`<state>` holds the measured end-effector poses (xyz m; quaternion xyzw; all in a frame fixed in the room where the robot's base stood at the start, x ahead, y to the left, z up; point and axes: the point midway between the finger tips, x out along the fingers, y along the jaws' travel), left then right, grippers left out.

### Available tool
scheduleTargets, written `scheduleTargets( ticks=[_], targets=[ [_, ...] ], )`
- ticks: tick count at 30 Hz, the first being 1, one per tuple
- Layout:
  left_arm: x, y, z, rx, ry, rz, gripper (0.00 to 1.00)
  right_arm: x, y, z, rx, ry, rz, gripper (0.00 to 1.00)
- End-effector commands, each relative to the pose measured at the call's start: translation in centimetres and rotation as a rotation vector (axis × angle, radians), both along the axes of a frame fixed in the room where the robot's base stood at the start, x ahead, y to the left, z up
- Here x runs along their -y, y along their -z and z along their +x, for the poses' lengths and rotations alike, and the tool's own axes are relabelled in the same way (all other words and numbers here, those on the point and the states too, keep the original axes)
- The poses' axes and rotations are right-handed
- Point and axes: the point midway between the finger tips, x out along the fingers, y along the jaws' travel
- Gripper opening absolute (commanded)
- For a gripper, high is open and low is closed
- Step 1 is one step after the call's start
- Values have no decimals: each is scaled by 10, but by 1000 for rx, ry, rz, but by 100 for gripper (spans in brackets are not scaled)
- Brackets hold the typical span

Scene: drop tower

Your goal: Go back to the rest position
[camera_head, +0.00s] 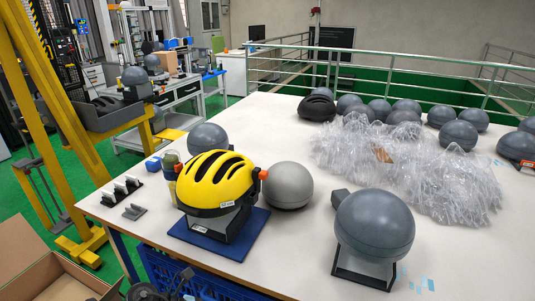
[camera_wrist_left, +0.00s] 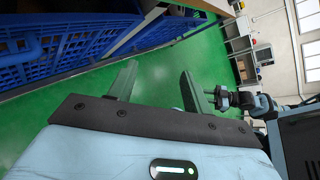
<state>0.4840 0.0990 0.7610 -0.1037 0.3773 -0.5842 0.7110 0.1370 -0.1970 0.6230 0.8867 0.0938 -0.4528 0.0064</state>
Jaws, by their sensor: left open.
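My left gripper (camera_wrist_left: 157,85) shows in the left wrist view with its two fingers apart and nothing between them. It hangs over green floor, beside blue crates. In the head view, dark parts at the lower left edge, low in front of the table, may be mine. In the left wrist view, a pale blue arm part with a dark end (camera_wrist_left: 228,99) shows at the right; it looks like my right arm, but its jaws are too small to read. A yellow helmet (camera_head: 213,178) sits on a headform over a blue mat (camera_head: 249,235) on the white table (camera_head: 285,254).
Blue crates (camera_wrist_left: 75,50) stand close beside the left gripper. A cardboard box (camera_head: 50,277) is at the lower left, near a yellow frame (camera_head: 62,110). Several grey headforms (camera_head: 374,225) and clear plastic wrap (camera_head: 400,165) cover the table's right part. Green floor lies left.

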Motion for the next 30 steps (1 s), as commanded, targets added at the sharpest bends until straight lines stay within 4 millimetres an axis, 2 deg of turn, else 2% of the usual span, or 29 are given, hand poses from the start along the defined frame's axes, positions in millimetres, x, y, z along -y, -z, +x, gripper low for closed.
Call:
scheduleTargets(
  ticks=[1, 5, 11, 20, 26, 30],
  targets=[
    [5, 6, -13, -73, -73, -65, 50, 0, 0, 0, 0, 0, 0, 30],
    [9, 13, -32, -259, -274, -216, 50, 0, 0, 0, 1, 0, 0, 30],
    [-8, 29, -60, -568, -600, -416, 50, 0, 0, 1, 1, -1, 0, 30],
    [-68, 72, -117, -1048, -1116, -643, 50, 0, 0, 1, 2, -1, 0, 30],
    [-120, 105, -178, -1354, -1481, -748, 50, 0, 0, 1, 3, -1, -1, 30],
    [-153, 122, -229, -1540, -1730, -798, 50, 0, 0, 1, 3, -1, -1, 30]
  ],
)
